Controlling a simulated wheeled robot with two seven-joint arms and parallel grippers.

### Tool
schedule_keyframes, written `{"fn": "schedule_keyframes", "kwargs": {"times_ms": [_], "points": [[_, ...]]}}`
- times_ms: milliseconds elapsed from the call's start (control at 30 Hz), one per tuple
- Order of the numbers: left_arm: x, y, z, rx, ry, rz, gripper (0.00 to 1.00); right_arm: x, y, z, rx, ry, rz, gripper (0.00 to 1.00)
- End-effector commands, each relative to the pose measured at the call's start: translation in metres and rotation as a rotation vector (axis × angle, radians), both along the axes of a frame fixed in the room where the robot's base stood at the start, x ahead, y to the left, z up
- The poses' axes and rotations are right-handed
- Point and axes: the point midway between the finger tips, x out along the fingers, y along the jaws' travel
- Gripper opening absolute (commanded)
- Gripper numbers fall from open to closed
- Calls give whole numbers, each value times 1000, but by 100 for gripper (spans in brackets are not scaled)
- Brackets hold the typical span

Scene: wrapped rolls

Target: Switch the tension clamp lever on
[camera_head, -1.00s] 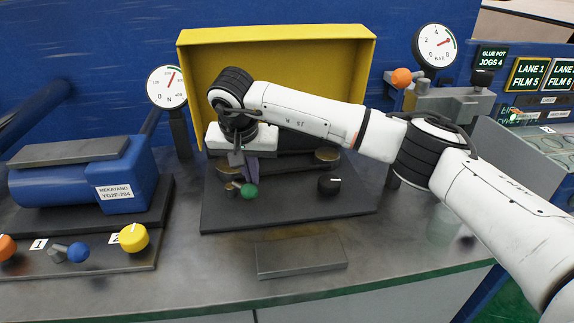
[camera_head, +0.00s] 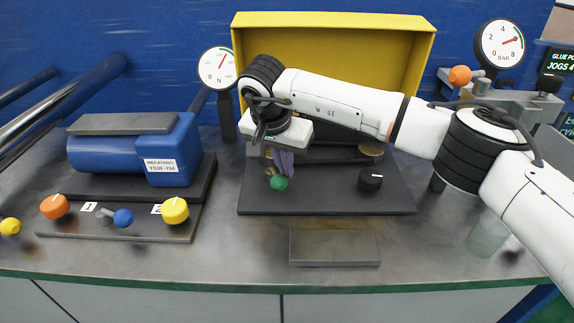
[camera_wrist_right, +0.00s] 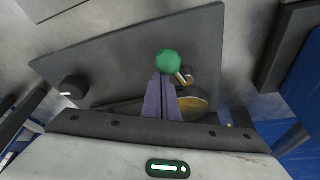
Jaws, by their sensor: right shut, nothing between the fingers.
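The lever with the green ball knob (camera_head: 279,183) stands at the left of the dark base plate (camera_head: 325,203) under the yellow hood. In the right wrist view the green ball (camera_wrist_right: 168,62) sits at the fingertips, its short rod running to a brass pivot (camera_wrist_right: 187,76). My right gripper (camera_head: 282,170) points down with its purple fingers shut and empty. In the right wrist view the shut fingers (camera_wrist_right: 161,80) end right beside the ball; I cannot tell whether they touch. The gripper partly hides the lever's mount. My left gripper is not in view.
A black knob (camera_head: 370,180) sits right on the plate, a dial gauge (camera_head: 218,67) behind left. The yellow hood (camera_head: 335,25) rises behind my arm. A blue machine (camera_head: 130,155) with coloured knobs stands left. A grey block (camera_head: 334,248) lies in front.

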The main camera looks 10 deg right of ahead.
Motion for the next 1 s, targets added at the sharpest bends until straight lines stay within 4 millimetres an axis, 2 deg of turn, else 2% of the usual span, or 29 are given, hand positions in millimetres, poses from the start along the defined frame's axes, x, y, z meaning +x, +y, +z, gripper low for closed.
{"fn": "schedule_keyframes", "kwargs": {"times_ms": [367,467,633,700,1000], "points": [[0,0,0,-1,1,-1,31,-2,1,-2,4,9,6,0],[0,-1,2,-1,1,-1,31,2,-8,0,3,7,-2,0],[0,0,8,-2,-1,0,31,17,-44,8,1,2,-22,0],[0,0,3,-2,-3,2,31,13,-34,23,3,-2,-11,0],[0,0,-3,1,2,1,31,-2,-19,81,1,-2,-14,0]]}}
